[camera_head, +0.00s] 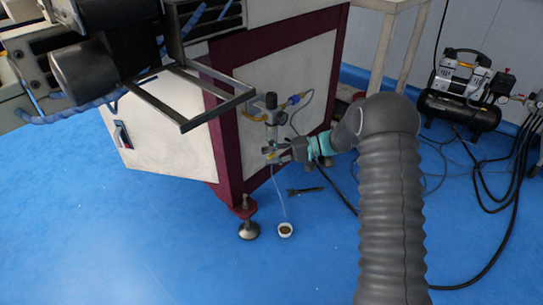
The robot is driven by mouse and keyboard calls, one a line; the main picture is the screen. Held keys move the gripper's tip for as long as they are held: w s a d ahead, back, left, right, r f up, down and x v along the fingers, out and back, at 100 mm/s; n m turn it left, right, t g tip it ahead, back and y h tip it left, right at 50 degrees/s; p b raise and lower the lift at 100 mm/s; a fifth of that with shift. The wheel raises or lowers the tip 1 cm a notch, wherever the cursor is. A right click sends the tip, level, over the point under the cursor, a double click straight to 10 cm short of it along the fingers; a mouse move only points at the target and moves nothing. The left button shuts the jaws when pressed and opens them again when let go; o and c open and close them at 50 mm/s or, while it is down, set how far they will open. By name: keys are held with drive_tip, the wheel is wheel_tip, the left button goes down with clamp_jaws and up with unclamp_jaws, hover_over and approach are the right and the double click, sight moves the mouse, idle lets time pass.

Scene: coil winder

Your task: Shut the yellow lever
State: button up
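A small valve assembly (272,118) with a gauge-like top is mounted on the side of the white and dark red machine cabinet. I cannot tell for sure which of the two is the lever. My gripper (277,152) reaches in from the right at the lower end of the assembly. The fingers are too small and overlapped to tell whether they touch or hold anything.
A metal bracket frame (190,95) juts out at upper left. A compressor (460,95) with black hoses stands at right. The front floor is clear.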

clamp_jaws()
drive_tip(key=shift+f, duration=0.1)
drive_tip(key=shift+y+b, duration=0.3)
drive_tip(key=shift+b, duration=0.2)
drive_tip(key=shift+r+m+y, duration=0.3)
drive_tip(key=shift+m, duration=0.2)
unclamp_jaws()
drive_tip(key=shift+d, duration=0.15)
drive_tip(key=w+d+r, duration=0.1)
drive_tip(key=w+d, duration=0.1)
drive_tip(key=d, duration=0.9)
drive_tip(key=shift+d+r, duration=0.25)
